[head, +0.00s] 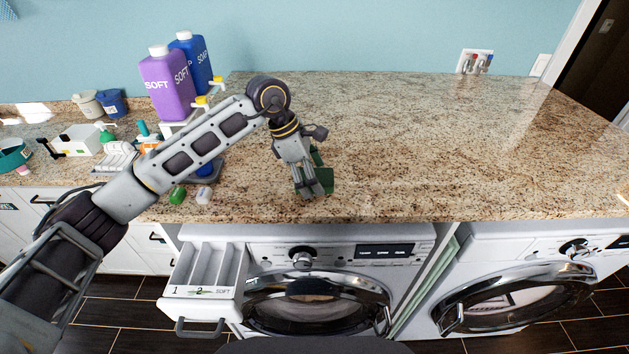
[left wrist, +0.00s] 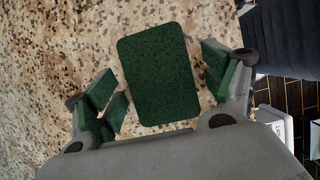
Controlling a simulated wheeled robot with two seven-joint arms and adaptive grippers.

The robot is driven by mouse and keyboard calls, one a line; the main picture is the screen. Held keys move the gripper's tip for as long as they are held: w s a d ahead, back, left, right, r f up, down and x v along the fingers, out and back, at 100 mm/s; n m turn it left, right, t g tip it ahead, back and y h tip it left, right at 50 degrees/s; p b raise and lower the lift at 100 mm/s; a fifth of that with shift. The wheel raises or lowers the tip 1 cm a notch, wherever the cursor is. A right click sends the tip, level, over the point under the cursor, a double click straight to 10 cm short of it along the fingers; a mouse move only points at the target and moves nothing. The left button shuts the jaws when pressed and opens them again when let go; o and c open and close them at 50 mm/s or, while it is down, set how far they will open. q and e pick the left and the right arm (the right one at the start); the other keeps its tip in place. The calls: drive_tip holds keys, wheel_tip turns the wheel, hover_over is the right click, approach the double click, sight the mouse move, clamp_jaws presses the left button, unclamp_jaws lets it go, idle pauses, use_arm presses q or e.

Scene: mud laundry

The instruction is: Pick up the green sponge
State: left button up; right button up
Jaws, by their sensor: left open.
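The green sponge (head: 325,181) lies on the granite counter near its front edge, partly hidden by my left gripper (head: 312,190). In the left wrist view the sponge (left wrist: 158,72) is a dark green rounded rectangle on the speckled counter. My left gripper (left wrist: 156,85) is open around it, with one green-padded finger on each side. A gap shows between the sponge and each finger, and nothing is held. The gripper points down at the counter from above. My right gripper is in neither view.
A purple bottle (head: 167,88) and a blue bottle (head: 196,62) stand at the back left. A small green item (head: 178,195) lies near the front edge. An open detergent drawer (head: 205,275) juts out below. The counter's right side is clear.

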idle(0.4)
use_arm(q)
drive_tip(key=c, duration=0.8)
drive_tip(key=shift+o, duration=0.2)
drive_tip(key=shift+r, duration=0.1)
